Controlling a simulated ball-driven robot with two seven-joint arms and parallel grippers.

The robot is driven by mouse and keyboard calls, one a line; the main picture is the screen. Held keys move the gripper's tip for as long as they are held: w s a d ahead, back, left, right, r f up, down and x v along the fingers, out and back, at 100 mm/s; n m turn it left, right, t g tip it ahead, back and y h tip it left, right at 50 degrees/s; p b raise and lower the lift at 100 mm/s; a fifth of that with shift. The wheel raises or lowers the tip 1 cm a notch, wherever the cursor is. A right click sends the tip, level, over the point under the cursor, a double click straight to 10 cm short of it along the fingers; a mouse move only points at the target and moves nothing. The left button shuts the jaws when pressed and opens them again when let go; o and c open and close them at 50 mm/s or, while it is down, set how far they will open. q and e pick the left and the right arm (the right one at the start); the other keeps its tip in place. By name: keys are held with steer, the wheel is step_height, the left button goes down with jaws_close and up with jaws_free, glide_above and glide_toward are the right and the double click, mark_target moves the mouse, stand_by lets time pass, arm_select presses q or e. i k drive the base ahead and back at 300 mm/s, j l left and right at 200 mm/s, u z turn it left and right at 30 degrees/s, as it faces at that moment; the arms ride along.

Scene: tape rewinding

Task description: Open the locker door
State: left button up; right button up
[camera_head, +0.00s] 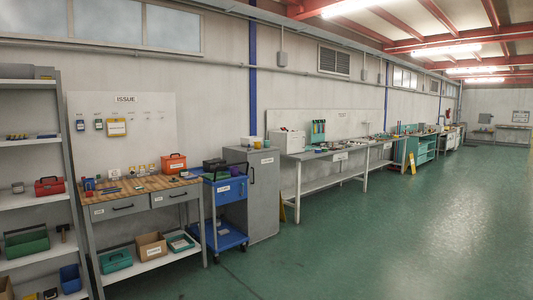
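A grey metal locker (264,195) stands against the wall near the middle of the camera_head view, between the blue cart and the long workbench. Its door looks shut, with a dark handle on its front and a small white label near the top. Small items, one of them yellow, sit on its top. The blue cart hides part of its left side. Neither of my grippers shows in this view.
A blue cart (228,237) stands close against the locker's left. A wooden-topped bench (140,191) and grey shelves (28,201) are further left. Green floor (400,240) is clear in front.

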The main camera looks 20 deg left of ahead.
mark_target(264, 171)
steer(key=i+j+u, duration=0.3)
steer(key=i, duration=0.55)
steer(key=i+u, duration=0.3)
steer(key=i, duration=0.6)
